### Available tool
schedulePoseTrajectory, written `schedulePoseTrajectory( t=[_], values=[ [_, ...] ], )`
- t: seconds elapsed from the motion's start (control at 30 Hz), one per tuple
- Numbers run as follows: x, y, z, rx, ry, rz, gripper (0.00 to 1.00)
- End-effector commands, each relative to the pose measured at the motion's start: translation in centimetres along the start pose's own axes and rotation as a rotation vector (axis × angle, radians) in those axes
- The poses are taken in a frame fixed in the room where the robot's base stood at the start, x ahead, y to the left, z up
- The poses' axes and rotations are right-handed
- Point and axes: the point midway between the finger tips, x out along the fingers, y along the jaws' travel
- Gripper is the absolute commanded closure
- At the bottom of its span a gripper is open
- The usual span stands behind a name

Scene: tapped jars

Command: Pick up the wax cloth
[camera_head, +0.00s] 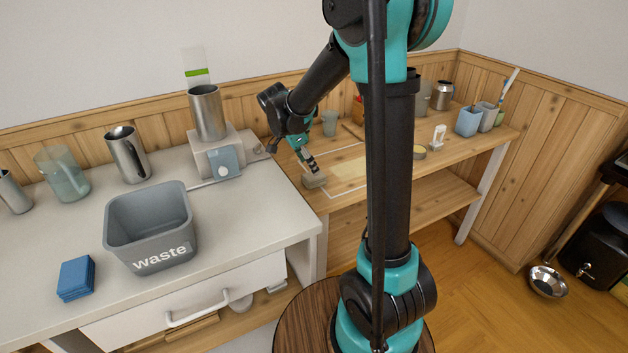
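My gripper (312,168) points down over the left part of the wooden bench, small in the view. Its fingers are at or just above a small grey-beige piece (314,181); I cannot tell whether they touch it or whether they are open or shut. A flat pale yellow patch (350,168) lies to the right of my gripper inside a white outline, partly hidden by my arm. A folded blue cloth stack (76,278) lies on the white counter at the left front. I cannot tell for certain which of these is the wax cloth.
A grey waste bin (150,230), a steel jug (127,155) and a glass pitcher (62,174) stand on the white counter (235,220). A steel cylinder (207,112) stands on a pale device. Blue-grey containers (468,121) stand at the wooden bench's right end. My arm hides its middle.

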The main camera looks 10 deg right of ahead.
Motion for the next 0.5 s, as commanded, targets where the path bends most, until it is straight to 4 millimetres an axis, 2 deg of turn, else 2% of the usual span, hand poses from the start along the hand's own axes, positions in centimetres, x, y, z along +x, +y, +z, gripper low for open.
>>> schedulePoseTrajectory(
  t=[0.17, 0.5],
  values=[
    [1.0, 0.2, 0.1, 0.0, 0.0, 0.0, 0.33],
    [5.2, 0.8, 0.3, 0.0, 0.0, 0.001, 0.33]
  ],
)
